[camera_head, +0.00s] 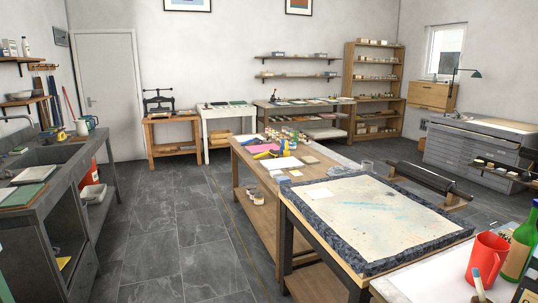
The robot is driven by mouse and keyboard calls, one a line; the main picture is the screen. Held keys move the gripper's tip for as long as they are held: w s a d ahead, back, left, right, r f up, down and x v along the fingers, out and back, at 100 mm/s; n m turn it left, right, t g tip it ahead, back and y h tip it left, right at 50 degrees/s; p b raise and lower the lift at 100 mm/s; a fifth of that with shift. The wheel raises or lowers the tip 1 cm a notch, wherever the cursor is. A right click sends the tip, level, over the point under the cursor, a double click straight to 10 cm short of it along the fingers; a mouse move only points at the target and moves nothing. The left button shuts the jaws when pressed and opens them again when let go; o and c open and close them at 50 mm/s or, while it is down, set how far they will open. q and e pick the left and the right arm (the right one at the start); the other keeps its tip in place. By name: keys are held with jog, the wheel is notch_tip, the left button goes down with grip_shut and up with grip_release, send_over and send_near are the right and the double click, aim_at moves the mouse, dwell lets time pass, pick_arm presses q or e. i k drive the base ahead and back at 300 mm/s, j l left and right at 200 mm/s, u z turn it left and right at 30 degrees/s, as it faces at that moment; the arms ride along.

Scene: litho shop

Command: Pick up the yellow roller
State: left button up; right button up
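A small yellow object (264,155) lies among other items on the long wooden worktable (262,192) in the middle of the room. It is too small to tell whether it is the yellow roller. Another small yellow item (61,134) stands by the sink on the left counter. A large black roller (430,179) rests on a wooden stand to the right of the stone. Neither of my grippers is in view.
A table with a large litho stone (375,214) stands in front. A red mug (487,260) and green bottle (521,250) are at the near right. The grey sink counter (50,195) lines the left. Open tiled floor (170,225) lies between counter and worktable.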

aim_at(259, 156)
jog(key=i+j+u, duration=0.1)
jog(key=i+u, duration=0.15)
jog(key=i, duration=0.5)
jog(key=i+u, duration=0.15)
jog(key=i, duration=1.9)
